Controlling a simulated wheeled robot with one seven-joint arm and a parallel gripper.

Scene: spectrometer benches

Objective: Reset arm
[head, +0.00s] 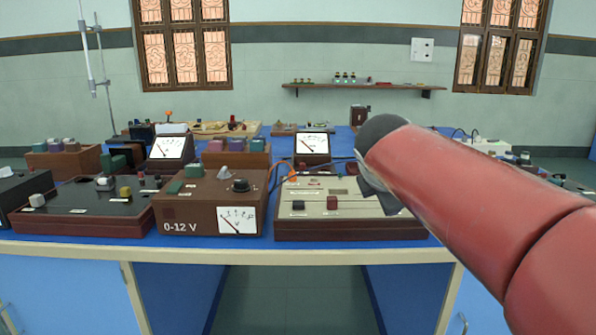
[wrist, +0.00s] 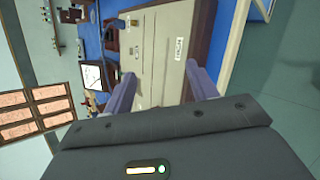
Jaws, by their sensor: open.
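My red arm reaches in from the right of the head view, and its dark end hides part of the bench behind it. My gripper (wrist: 158,88) shows in the wrist view with its two fingers apart and nothing between them. Beyond the fingers is a cream-topped instrument box (wrist: 160,55) with a brown edge. The same box (head: 345,217) sits at the front of the blue bench in the head view, its right part partly covered by my arm. I cannot tell how far the fingers are from it.
A brown 0-12 V supply (head: 205,212) and a black-topped box (head: 75,222) stand left along the blue bench (head: 340,250). Two meters (head: 171,149) (head: 312,147) stand behind. A wall shelf (head: 360,86) holds small items. Open floor (head: 290,300) shows under the bench.

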